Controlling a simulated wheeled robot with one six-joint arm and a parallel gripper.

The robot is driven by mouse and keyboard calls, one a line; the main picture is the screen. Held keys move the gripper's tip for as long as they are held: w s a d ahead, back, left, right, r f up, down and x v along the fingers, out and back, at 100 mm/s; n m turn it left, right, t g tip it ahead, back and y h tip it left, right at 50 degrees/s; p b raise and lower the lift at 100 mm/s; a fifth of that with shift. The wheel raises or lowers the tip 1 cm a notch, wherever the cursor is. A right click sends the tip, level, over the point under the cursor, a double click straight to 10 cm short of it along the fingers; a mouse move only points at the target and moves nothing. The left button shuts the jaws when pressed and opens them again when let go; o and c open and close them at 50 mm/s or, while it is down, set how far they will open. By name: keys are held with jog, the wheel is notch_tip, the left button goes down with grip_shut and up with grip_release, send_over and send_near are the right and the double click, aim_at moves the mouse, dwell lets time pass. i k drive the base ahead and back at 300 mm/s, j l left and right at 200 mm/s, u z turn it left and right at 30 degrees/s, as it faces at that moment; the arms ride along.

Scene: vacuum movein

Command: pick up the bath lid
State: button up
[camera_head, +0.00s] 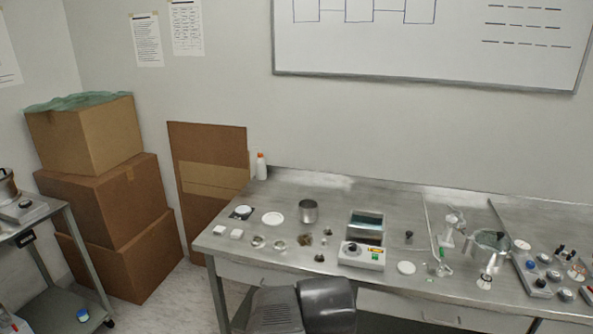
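A boxy bath (364,229) with a dark metal rim and a bluish-grey top stands on the steel table behind a white control unit (361,256). I cannot tell whether that top is a lid or the open inside. A flat white disc (273,218) lies to the left, beside a metal pot (308,212). A smaller white disc (406,267) lies just right of the control unit. No piece is clearly recognisable as the bath lid. My gripper is not in view.
The steel table (350,190) is clear along its back. Small dishes and glassware (445,235) crowd its front and right. Stacked cardboard boxes (110,205) stand at left, beside a cart (40,230). Dark grey shapes at the bottom hide part of the table's front.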

aim_at(399, 238)
jog(key=i+l, duration=0.25)
jog(key=i, duration=0.25)
jog(key=i+l, duration=0.25)
jog(key=i, duration=0.2)
jog(key=i+l, duration=0.25)
jog(key=i, duration=0.25)
jog(key=k+l+z, duration=0.05)
